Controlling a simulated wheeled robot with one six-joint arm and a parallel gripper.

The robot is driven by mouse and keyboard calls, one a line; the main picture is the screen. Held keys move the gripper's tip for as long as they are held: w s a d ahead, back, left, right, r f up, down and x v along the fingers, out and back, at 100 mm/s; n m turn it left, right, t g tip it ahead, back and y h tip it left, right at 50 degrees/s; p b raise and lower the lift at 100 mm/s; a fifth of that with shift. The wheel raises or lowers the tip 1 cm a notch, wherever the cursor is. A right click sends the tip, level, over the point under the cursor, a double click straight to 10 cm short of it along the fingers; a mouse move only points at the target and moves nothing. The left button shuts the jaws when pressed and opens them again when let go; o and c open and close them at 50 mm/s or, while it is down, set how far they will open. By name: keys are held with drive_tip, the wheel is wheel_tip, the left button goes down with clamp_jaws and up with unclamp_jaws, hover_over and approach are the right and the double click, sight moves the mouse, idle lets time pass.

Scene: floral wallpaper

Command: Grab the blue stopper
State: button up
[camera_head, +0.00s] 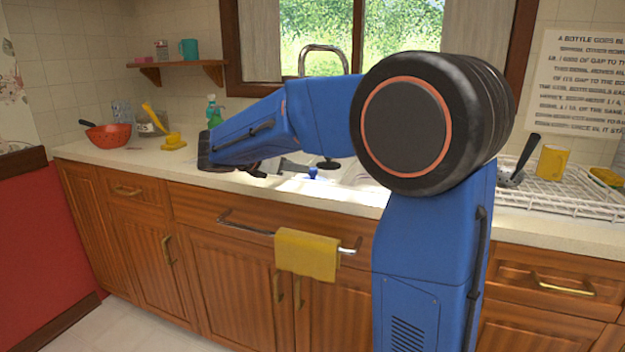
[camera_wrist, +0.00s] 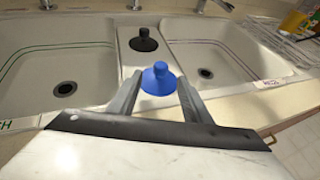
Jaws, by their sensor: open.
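My gripper (camera_wrist: 158,82) is open in the wrist view, with one finger to each side of the stopper. I cannot tell whether the fingers touch it. In the head view my gripper (camera_head: 288,167) reaches over the counter from the left.
A black stopper (camera_wrist: 143,40) sits on the strip between the left basin (camera_wrist: 60,62) and right basin (camera_wrist: 225,55). A faucet (camera_head: 323,50) stands behind. A white dish rack (camera_head: 560,197) is at the right. A yellow towel (camera_head: 307,254) hangs below the counter.

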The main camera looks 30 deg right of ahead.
sight(312, 168)
drive_tip(key=shift+x, duration=4.7)
drive_tip(key=shift+r, duration=0.15)
clamp_jaws()
